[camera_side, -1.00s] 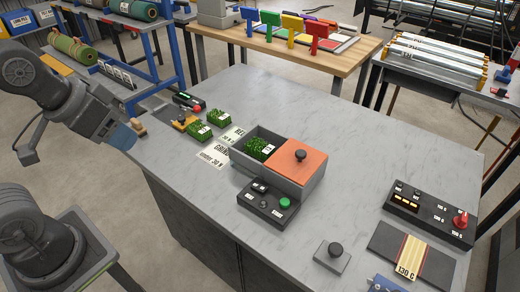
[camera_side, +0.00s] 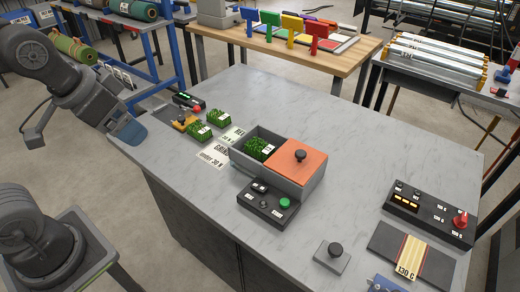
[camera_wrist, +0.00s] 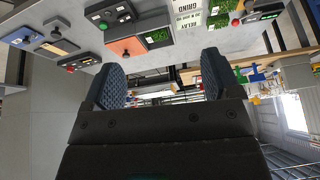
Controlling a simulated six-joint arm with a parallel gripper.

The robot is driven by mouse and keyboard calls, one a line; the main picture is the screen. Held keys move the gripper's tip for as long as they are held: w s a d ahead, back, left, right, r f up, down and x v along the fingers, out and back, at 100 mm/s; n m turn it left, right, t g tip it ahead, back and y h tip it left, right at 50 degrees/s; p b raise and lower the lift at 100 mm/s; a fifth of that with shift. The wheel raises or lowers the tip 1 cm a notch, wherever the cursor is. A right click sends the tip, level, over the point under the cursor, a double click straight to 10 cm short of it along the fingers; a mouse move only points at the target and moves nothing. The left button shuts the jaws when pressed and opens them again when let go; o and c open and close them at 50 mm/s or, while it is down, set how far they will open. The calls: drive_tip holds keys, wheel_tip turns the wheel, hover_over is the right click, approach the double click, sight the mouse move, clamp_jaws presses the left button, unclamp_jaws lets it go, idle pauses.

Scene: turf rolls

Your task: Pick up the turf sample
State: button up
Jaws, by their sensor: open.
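Two small green turf samples with white tags lie on the grey bench: a nearer one (camera_side: 199,132) and a farther one (camera_side: 218,119). A third turf sample (camera_side: 256,149) sits in the open half of a grey box (camera_side: 239,163); it also shows in the wrist view (camera_wrist: 157,37). My gripper (camera_side: 131,129) is at the bench's left edge, left of all three and apart from them. In the wrist view its two blue-grey fingers are spread with nothing between them (camera_wrist: 163,74).
An orange lid (camera_side: 300,163) with a black knob covers the box's right half. A black control box (camera_side: 268,201) stands in front. Printed cards (camera_side: 214,156) lie left of the box. A small device (camera_side: 189,102) stands behind the samples. The bench's middle right is clear.

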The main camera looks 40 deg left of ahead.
drive_tip(key=w+d+r+m+g, duration=0.1)
drive_tip(key=w+r+m+g, duration=0.1)
drive_tip(key=w+m, duration=0.5)
drive_tip(key=m+g, duration=0.3)
drive_tip(key=m, duration=0.7)
hover_over(260, 145)
wheel_tip(260, 145, down, 14)
drive_tip(key=r, duration=0.1)
drive_tip(key=f, duration=0.9)
drive_tip(key=shift+s+a, duration=0.15)
drive_tip(key=shift+s, duration=0.05)
drive_tip(key=shift+w+d+f, duration=0.1)
drive_tip(key=shift+f, duration=1.25)
drive_tip(key=shift+w+d+f, duration=0.1)
drive_tip(key=shift+f, duration=1.2)
drive_tip(key=shift+r, duration=0.1)
drive_tip(key=c, duration=1.1)
drive_tip(key=shift+c, duration=0.2)
